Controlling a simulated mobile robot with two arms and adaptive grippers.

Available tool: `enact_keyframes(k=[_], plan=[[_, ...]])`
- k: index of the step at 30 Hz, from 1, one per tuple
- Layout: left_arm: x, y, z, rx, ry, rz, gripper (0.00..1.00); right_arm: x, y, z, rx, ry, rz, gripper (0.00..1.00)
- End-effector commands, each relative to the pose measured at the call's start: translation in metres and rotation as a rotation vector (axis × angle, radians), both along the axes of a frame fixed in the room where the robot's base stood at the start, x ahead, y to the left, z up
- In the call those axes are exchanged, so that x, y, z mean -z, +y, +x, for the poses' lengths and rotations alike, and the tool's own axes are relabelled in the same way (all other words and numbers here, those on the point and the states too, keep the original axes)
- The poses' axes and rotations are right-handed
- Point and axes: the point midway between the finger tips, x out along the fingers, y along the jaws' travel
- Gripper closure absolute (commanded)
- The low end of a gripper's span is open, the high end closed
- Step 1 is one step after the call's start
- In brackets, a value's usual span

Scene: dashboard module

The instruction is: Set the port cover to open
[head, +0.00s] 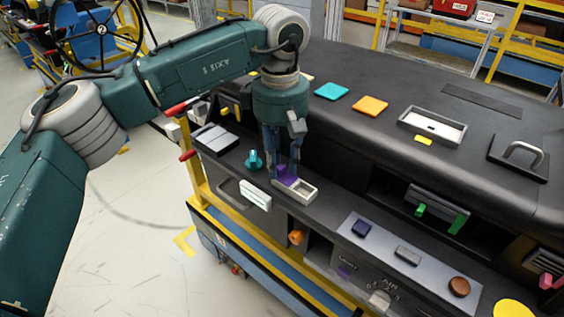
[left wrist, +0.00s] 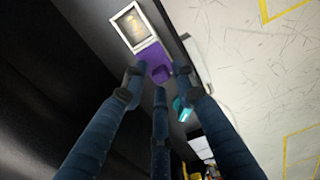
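The port cover is a purple piece (head: 287,175) with a small raised tab, next to a pale rectangular frame (head: 306,196) on the dashboard ledge. In the left wrist view the purple cover (left wrist: 154,57) lies at the near end of the frame (left wrist: 142,42), whose opening is uncovered over much of its length. My left gripper (head: 283,169) points down over the cover; in the left wrist view its fingertips (left wrist: 157,82) are spread apart around the tab, with no clear contact. My right gripper is not in view.
A teal knob (head: 254,160) stands close left of the gripper. A pale handle (head: 256,195) is on the front face below. An orange knob (head: 296,237) and a grey panel with buttons (head: 386,268) lie to the right. The raised dashboard top (head: 330,120) rises behind.

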Motion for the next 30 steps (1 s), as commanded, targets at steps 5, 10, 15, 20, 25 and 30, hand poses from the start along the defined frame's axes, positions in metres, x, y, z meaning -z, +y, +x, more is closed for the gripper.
enact_keyframes(k=[5, 10, 15, 20, 25, 30], plan=[[0.001, 0.0, -0.001, 0.001, 0.002, 0.002, 0.64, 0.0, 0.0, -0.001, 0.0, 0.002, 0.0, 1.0], [-0.001, 0.0, -0.001, 0.001, 0.003, 0.002, 0.64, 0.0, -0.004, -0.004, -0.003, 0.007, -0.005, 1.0], [-0.023, -0.001, 0.0, 0.001, -0.001, 0.002, 0.64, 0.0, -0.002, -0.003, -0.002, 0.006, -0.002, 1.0], [-0.058, 0.0, 0.0, 0.0, -0.001, 0.002, 0.64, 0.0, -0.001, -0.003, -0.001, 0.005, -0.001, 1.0], [-0.092, -0.001, 0.0, 0.0, 0.0, 0.001, 0.64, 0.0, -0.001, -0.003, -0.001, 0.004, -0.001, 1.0], [-0.112, 0.0, -0.001, 0.0, 0.002, 0.003, 0.64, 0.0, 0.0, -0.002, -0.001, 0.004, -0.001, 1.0]])
